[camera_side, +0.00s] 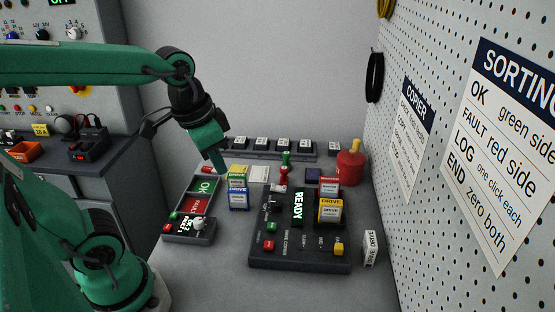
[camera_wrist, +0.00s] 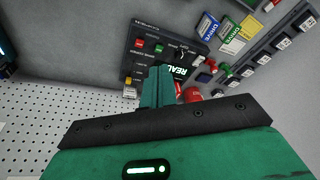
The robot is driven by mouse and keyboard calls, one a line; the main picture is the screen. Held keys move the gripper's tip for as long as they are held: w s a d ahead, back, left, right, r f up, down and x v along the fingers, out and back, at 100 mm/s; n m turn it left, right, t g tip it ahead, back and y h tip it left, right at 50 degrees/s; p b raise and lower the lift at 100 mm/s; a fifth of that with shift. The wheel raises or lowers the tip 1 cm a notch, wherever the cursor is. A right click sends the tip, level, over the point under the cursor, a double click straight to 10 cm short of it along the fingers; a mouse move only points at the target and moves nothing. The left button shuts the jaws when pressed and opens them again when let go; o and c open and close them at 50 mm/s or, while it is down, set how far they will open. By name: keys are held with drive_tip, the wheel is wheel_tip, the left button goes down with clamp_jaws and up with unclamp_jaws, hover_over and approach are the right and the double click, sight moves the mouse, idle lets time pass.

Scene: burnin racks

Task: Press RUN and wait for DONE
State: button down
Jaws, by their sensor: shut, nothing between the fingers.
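The dark copier box (camera_side: 300,258) stands on the bench in the side view, with its lit screen (camera_side: 298,207) reading READY. On its front are a green button (camera_side: 271,226), a red button (camera_side: 268,244) and a yellow button (camera_side: 338,249); their labels are too small to read. A red drive (camera_side: 329,187) and a yellow drive (camera_side: 330,212) stand at its right side. My gripper (camera_side: 221,170) is shut and empty, raised behind and left of the copier. In the wrist view, my gripper (camera_wrist: 157,88) partly covers the copier (camera_wrist: 142,65) and its screen (camera_wrist: 181,72).
A sorting tray (camera_side: 205,238) with green and red panels lies left of the copier. A green-yellow drive (camera_side: 238,175) and a blue drive (camera_side: 238,199) stand between them. A red canister (camera_side: 350,168) stands behind, near the pegboard wall (camera_side: 385,215). The front bench is clear.

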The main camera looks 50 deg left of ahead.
drive_tip(key=w+m+g, duration=0.2)
drive_tip(key=w+g, duration=0.1)
drive_tip(key=m+g, duration=0.7)
hover_over(275, 224)
wheel_tip(275, 224, down, 9)
drive_tip(key=shift+f+y, duration=0.2)
drive_tip(key=shift+y, duration=0.1)
drive_tip(key=shift+s+f, duration=0.1)
drive_tip(key=shift+f, duration=0.05)
drive_tip(key=shift+f, duration=4.25)
